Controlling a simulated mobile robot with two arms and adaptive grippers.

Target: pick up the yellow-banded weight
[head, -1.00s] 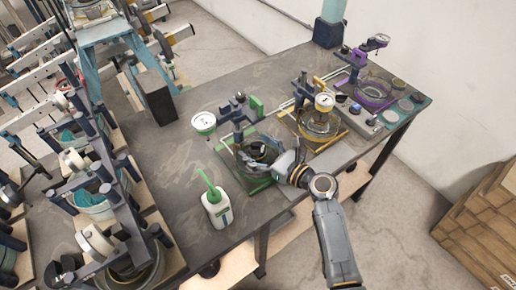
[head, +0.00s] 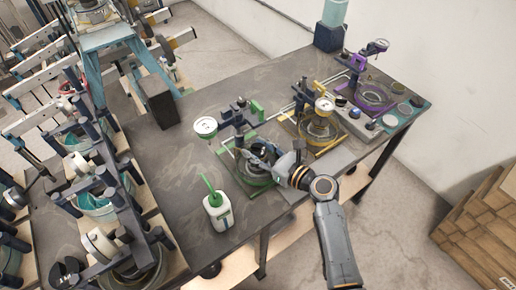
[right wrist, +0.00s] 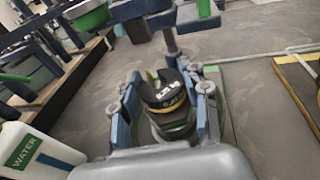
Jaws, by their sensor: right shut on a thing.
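The yellow-banded weight (right wrist: 165,95) is a small dark cylinder with a yellow band and pale markings. In the right wrist view it stands between the two fingers of my right gripper (right wrist: 168,88), which is shut on it. Below it is a dark round part, and I cannot tell whether the two touch. In the head view my right gripper (head: 266,158) is over the green-framed lever stand (head: 258,180), reaching in from the right. The weight is mostly hidden there by the fingers. My left gripper is not in view.
A white bottle labelled WATER with a green spout (head: 218,214) stands left of the gripper. A yellow-framed stand (head: 318,130) and a purple-framed stand (head: 372,95) are to the right. A dark block (head: 157,102) stands at the back left. The table's middle left is clear.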

